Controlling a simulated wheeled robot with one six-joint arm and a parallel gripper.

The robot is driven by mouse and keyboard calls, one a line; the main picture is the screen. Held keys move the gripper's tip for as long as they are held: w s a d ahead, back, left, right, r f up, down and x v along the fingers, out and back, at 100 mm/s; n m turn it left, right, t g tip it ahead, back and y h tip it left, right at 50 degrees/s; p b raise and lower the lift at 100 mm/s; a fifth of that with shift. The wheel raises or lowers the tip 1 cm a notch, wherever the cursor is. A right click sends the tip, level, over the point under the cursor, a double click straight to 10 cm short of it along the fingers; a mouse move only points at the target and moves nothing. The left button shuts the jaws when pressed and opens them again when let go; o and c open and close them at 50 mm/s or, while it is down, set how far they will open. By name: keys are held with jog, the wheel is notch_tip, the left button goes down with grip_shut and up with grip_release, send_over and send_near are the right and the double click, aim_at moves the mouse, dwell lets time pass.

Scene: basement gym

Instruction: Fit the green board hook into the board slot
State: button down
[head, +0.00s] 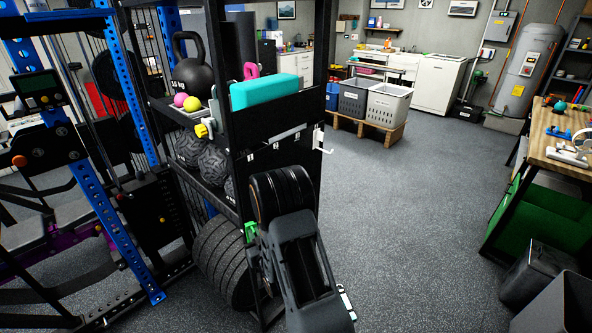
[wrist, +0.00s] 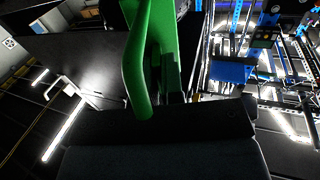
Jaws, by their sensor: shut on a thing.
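The green board hook (head: 250,231) shows as a small green piece beside the lower shelf end in the head view. In the wrist view the green hook (wrist: 139,60) stands large and close, its curved arm reaching down toward my gripper (wrist: 168,88). My gripper is shut on it; in the head view my own arm hides most of the jaws. A black board (head: 285,112) spans the rack's end, with small white labels along it and a white hook (head: 321,141) at its right. The hook is below the board and apart from it. I cannot make out the slot.
A teal block (head: 265,91) lies above the board on the rack. A kettlebell (head: 192,65) and balls stand on the left shelves. Large plates (head: 223,262) lean below. A workbench (head: 563,140) stands at right; the floor between is open.

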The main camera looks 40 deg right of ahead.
jog(key=s+d+r+n+y, duration=0.2)
jog(key=d+r+y, duration=0.3)
jog(key=d+r, duration=1.3)
jog(key=shift+s+d+r+n+y, duration=0.15)
jog(key=shift+d+r+n+y, duration=0.15)
jog(key=shift+r+n, duration=0.55)
